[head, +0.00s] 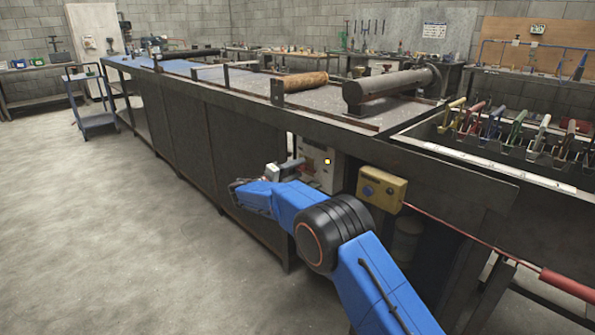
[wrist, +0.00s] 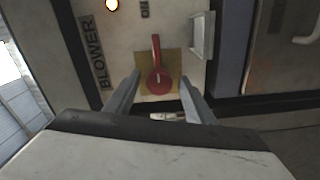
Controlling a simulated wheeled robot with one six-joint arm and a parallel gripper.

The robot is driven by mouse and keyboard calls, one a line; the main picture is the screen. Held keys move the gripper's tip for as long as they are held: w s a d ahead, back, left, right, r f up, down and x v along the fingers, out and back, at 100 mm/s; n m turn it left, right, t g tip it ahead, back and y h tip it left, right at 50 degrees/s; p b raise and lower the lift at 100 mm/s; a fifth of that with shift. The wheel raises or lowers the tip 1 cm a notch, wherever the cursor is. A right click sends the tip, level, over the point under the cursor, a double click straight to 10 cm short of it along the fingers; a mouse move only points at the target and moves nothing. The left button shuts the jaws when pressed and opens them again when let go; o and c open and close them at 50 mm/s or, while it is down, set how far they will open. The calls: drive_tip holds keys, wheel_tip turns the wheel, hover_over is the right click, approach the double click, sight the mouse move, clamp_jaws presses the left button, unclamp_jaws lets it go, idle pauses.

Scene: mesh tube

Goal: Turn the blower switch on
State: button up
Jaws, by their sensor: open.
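The blower switch (wrist: 158,78) is a red lever on a round red base, set on a tan plate. In the wrist view its handle points to the top of the picture. The word BLOWER (wrist: 97,53) runs along the left of its pale panel (wrist: 180,20), and an ON label (wrist: 145,9) is above the handle. My gripper (wrist: 160,76) is open, with one finger on each side of the switch; I cannot tell whether either touches it. In the head view my gripper (head: 297,163) is at the panel box (head: 318,178) under the bench, and the switch cannot be made out.
A lit lamp (wrist: 111,4) is at the panel's top left. A pale raised piece (wrist: 202,36) is right of the switch. A yellow box with a blue button (head: 382,188) hangs right of the panel.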

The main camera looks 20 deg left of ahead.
drive_tip(key=v, duration=1.7)
drive_tip(key=shift+f, duration=0.1)
